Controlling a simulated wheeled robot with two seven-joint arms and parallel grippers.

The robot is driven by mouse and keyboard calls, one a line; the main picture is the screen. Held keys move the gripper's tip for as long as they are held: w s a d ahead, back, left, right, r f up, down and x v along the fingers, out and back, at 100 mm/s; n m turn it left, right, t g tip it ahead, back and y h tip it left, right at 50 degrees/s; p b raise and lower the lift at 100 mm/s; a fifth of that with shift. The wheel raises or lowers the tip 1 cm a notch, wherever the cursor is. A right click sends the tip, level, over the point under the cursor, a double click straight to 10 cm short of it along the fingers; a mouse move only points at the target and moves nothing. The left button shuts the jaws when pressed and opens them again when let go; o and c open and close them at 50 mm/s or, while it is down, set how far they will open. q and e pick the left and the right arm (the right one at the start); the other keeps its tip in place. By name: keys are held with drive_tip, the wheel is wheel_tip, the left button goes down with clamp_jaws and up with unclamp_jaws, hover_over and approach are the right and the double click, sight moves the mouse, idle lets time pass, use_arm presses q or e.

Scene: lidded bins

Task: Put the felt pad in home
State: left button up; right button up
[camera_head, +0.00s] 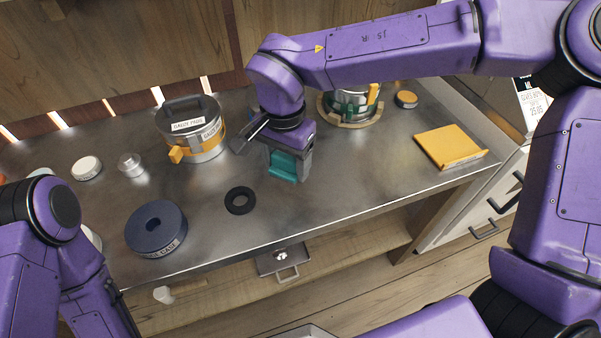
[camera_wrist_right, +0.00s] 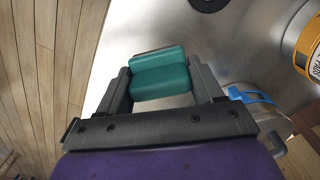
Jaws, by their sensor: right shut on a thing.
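My right gripper (camera_head: 287,168) points down over the middle of the metal counter. Its jaws are shut on a teal padded block (camera_head: 284,166), which also shows between the fingers in the right wrist view (camera_wrist_right: 160,76). I take this block to be the felt pad. I cannot tell whether it touches the counter. A lidded metal canister (camera_head: 205,150) with an orange band stands left of the gripper, its label ending in "PADS". It also shows at the right edge of the wrist view (camera_wrist_right: 312,48). No thing is visibly marked home. My left gripper is out of view.
A glass jar (camera_head: 352,104) stands behind my right arm. A yellow tray (camera_head: 449,146) lies at right.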

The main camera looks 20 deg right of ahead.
hover_over(302, 186)
wheel_tip(302, 186, down, 5)
drive_tip(key=shift+a+f, duration=0.1)
drive_tip(key=shift+f, duration=0.1)
wheel_tip(302, 186, down, 3)
drive_tip(key=shift+w+r+b, duration=0.1)
drive_tip(key=shift+b, duration=0.25)
drive_tip(key=shift+f, duration=0.2)
drive_tip(key=shift+c, duration=0.5)
drive_tip(key=o, duration=0.9)
drive_tip(key=shift+c, duration=0.2)
drive_tip(key=o, duration=0.3)
drive_tip(key=shift+o, duration=0.2)
wheel_tip(302, 186, up, 12)
drive_tip(key=p, duration=0.1)
drive_tip(key=shift+p, duration=0.3)
drive_tip(key=shift+r, duration=0.15)
